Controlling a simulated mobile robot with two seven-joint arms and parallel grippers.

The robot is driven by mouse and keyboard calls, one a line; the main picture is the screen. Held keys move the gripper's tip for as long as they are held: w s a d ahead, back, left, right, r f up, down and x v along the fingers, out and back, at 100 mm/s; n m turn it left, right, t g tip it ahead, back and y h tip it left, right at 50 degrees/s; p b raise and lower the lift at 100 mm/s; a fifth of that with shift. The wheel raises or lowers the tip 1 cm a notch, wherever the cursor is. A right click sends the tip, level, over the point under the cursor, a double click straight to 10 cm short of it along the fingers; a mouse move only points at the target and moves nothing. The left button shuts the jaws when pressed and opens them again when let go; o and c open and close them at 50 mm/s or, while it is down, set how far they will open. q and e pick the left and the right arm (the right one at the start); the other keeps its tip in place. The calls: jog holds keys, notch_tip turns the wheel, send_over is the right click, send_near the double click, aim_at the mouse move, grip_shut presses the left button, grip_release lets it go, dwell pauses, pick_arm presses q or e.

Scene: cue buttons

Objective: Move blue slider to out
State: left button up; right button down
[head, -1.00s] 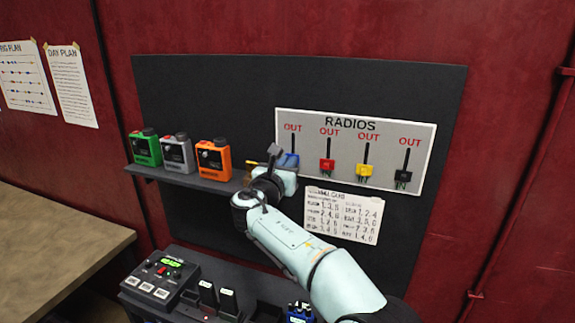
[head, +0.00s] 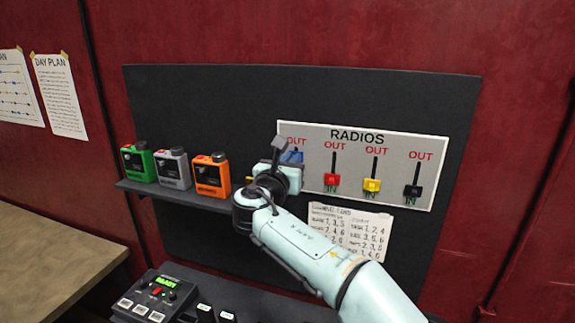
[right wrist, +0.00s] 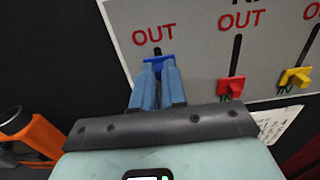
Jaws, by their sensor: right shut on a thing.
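The blue slider (head: 292,155) is the leftmost of the sliders on the white RADIOS panel (head: 305,135). My right gripper (head: 284,162) is at it and hides part of it in the head view. In the right wrist view, the two blue-grey fingers (right wrist: 158,82) are shut on the blue slider (right wrist: 158,64). The slider sits in the upper part of its slot, a little below the red OUT label (right wrist: 153,34). A short piece of dark slot shows above it. The lower slot is hidden by the fingers. My left gripper is not in view.
The red slider (head: 332,180), yellow slider (head: 372,185) and black slider (head: 413,191) sit low in their slots, near IN. Green, grey and orange radios (head: 211,177) stand on a shelf left of my gripper. A paper list (head: 348,228) hangs below the panel.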

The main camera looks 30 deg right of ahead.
jog(key=shift+r, duration=0.2)
jog(key=c, duration=1.2)
grip_release()
jog(key=shift+o, duration=0.2)
jog(key=shift+f, duration=0.1)
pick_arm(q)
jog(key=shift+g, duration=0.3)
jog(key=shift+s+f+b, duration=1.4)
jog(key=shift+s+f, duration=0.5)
pick_arm(e)
jog(key=v, duration=1.3)
jog(key=shift+a, duration=0.2)
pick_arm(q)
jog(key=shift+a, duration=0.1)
pick_arm(e)
jog(key=shift+s, duration=0.1)
